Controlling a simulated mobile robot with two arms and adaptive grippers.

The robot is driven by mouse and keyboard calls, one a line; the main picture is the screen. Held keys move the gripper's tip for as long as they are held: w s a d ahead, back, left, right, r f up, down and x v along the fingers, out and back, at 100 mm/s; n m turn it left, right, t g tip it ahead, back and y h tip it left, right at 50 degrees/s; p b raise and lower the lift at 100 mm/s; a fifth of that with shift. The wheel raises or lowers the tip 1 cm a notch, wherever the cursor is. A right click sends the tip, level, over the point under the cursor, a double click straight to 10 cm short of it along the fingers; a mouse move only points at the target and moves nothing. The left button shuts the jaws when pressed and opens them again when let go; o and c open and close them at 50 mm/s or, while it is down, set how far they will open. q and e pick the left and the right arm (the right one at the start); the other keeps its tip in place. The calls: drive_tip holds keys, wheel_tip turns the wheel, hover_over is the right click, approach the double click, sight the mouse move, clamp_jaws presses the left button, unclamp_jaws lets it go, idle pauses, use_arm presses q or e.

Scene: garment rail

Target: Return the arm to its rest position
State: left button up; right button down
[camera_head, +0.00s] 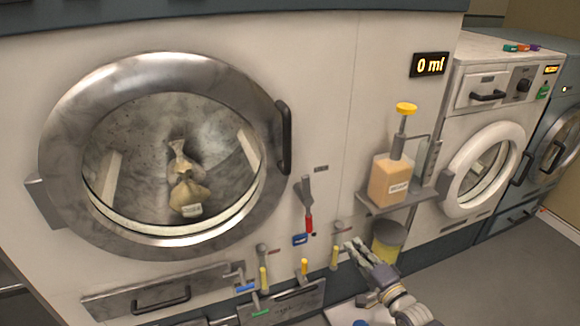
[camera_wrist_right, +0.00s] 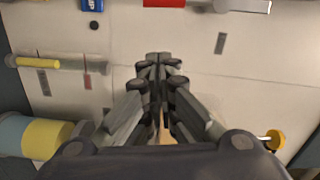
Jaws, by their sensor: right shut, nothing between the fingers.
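My right gripper (camera_head: 356,248) is at the lower middle of the head view, in front of the large machine's panel. Its fingers are shut and empty, and they also show in the middle of the right wrist view (camera_wrist_right: 158,62). The arm comes up from the bottom right. My left gripper is not in view.
A large machine with a round glass door (camera_head: 165,155) stands at left. A shelf (camera_head: 405,196) carries an orange pump bottle (camera_head: 391,180), with a yellow-and-grey container (camera_head: 388,240) below it. Colored-handled valves line the lower panel. Grey floor (camera_head: 490,280) is open at right.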

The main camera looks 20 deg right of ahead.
drive_tip(key=s+f+n+g+h, duration=0.1)
drive_tip(key=s+f+n+g, duration=0.15)
drive_tip(key=s+f, duration=0.45)
drive_tip(key=s+a+f+n+g+p, duration=0.1)
drive_tip(key=s+f+n+g, duration=0.15)
drive_tip(key=f, duration=0.95)
drive_tip(key=s+f+n+g+h, duration=0.1)
drive_tip(key=s+f+n+g, duration=0.15)
drive_tip(key=s+f, duration=0.5)
drive_tip(key=s+a+f+n+g, duration=0.3)
drive_tip(key=s+f, duration=0.3)
drive_tip(key=s, duration=0.4)
drive_tip(key=s+a+f+n+g, duration=0.3)
drive_tip(key=s+f, duration=0.3)
drive_tip(key=s, duration=0.5)
drive_tip(key=s+a+f+n+g+p, duration=0.1)
drive_tip(key=s+a+f+n+g, duration=0.2)
drive_tip(key=s+f, duration=0.3)
drive_tip(key=s+a, duration=0.1)
drive_tip(key=s, duration=0.4)
drive_tip(key=shift+s+n, duration=0.2)
drive_tip(key=shift+n, duration=0.15)
